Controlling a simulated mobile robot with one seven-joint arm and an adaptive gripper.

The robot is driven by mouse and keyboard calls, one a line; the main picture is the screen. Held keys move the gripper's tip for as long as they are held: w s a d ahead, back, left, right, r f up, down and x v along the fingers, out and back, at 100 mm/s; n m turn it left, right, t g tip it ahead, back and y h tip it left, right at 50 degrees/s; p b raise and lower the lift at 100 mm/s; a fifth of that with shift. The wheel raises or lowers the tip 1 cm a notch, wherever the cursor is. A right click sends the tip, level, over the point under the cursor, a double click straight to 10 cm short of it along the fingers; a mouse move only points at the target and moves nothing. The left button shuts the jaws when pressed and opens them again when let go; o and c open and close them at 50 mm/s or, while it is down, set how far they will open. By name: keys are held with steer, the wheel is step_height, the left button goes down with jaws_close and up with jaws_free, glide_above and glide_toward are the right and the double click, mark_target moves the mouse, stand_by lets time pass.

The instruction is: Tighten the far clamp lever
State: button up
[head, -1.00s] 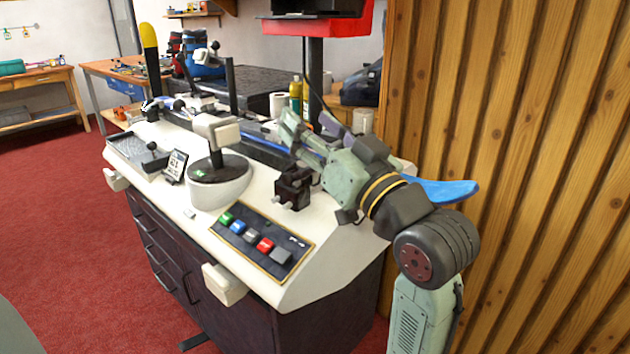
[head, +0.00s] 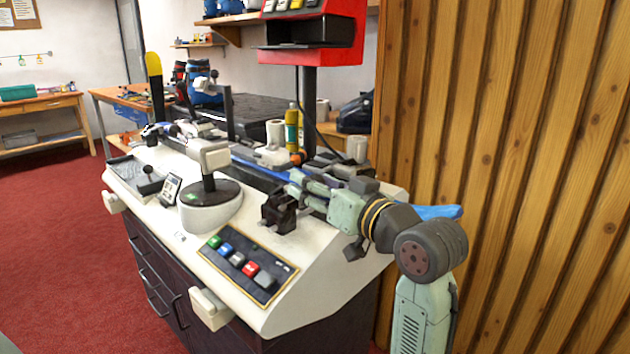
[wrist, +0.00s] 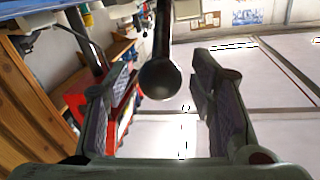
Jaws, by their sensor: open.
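A dark lever with a round black ball knob (wrist: 160,78) shows in the wrist view, in the gap between my open fingers. The fingers stand apart on either side of it, and I see no grip on it. My gripper (head: 299,184) is low over the right part of the bench in the head view, beside the blue ski. I cannot make out that knob beside it there. Another upright lever with a dark ball (head: 214,74) stands farther back on the bench. I cannot tell for certain which clamp the knob at my fingers belongs to.
The bench (head: 330,262) carries a button panel (head: 245,267), a black block (head: 280,211) and a white pedestal with a dark top (head: 210,205). The blue ski (head: 436,212) juts out at the right, near the wood wall (head: 520,180).

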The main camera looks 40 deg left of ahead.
steer(key=shift+w+a, duration=0.1)
steer(key=shift+a, duration=0.2)
steer(key=shift+c, duration=0.5)
jaws_close()
